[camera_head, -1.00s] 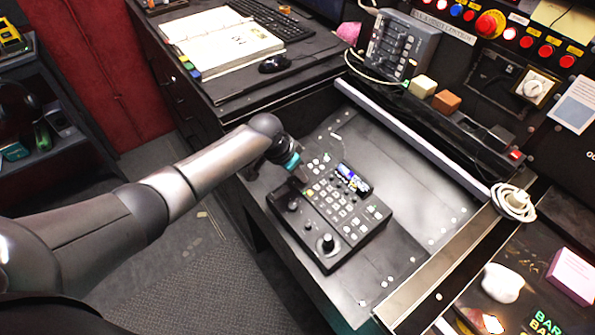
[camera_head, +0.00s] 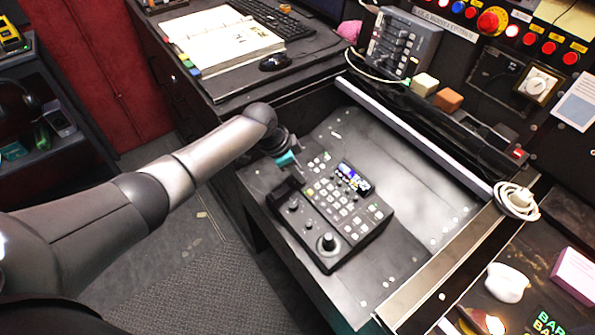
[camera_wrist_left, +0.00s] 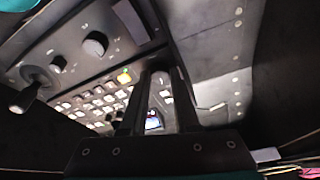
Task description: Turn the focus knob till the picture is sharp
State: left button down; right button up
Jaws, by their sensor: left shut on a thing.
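A dark control console (camera_head: 368,232) lies on the desk, with a small lit screen (camera_head: 352,178), rows of pale buttons and a joystick (camera_head: 327,242). The screen's picture is too small to judge for sharpness. My left gripper (camera_head: 287,190) is over the console's far-left corner, pointing down. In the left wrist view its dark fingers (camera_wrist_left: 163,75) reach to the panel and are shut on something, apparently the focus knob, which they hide. A free black knob (camera_wrist_left: 95,43) stands beside the fingers. The screen (camera_wrist_left: 153,122) shows partly between them. My right gripper is not in view.
An open binder (camera_head: 225,40), a mouse (camera_head: 274,62) and a keyboard lie on the back desk. A grey switch box (camera_head: 402,42) and red buttons stand at the back right. The grey panel (camera_head: 400,150) right of the console is mostly clear.

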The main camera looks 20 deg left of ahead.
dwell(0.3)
pick_arm(q)
jog(key=c, duration=0.6)
grip_release()
jog(key=shift+c, duration=0.2)
jog(key=shift+r, duration=0.1)
jog(key=p+v, duration=0.4)
jog(key=v, duration=1.1)
